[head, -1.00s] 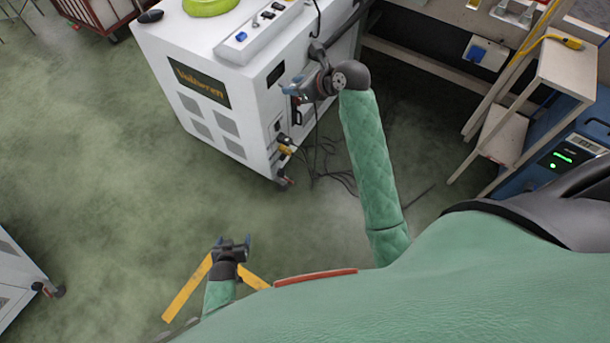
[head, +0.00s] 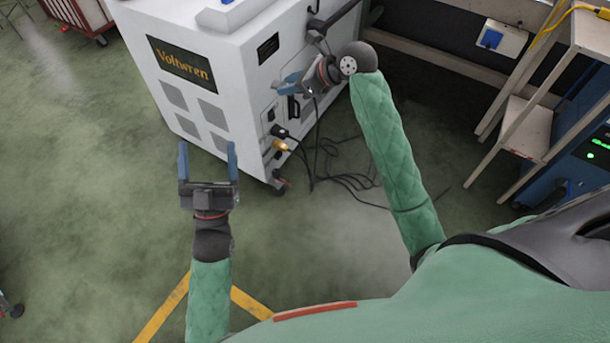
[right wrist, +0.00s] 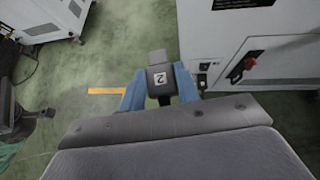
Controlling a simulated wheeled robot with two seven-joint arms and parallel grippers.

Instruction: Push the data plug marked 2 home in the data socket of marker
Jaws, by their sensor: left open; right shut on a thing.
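My right gripper (head: 285,87) is beside the side face of the white Voltwren cabinet (head: 225,75). In the right wrist view, its blue fingers (right wrist: 158,92) are shut on a dark grey data plug (right wrist: 157,56) with a white label that reads 2. The plug's nose points away from the gripper and floor shows beyond it; it looks apart from the cabinet. In the head view the plug is too small to make out. The data socket and its marker cannot be told apart on the cabinet. My left gripper (head: 208,155) is open and empty over the floor, left of the cabinet's lower corner.
A black plug (head: 281,132) and a yellow plug (head: 281,146) sit low on the cabinet's side, with dark cables (head: 335,165) on the floor. A red switch (right wrist: 237,72) shows on the cabinet in the right wrist view. A wooden shelf (head: 525,130) stands right.

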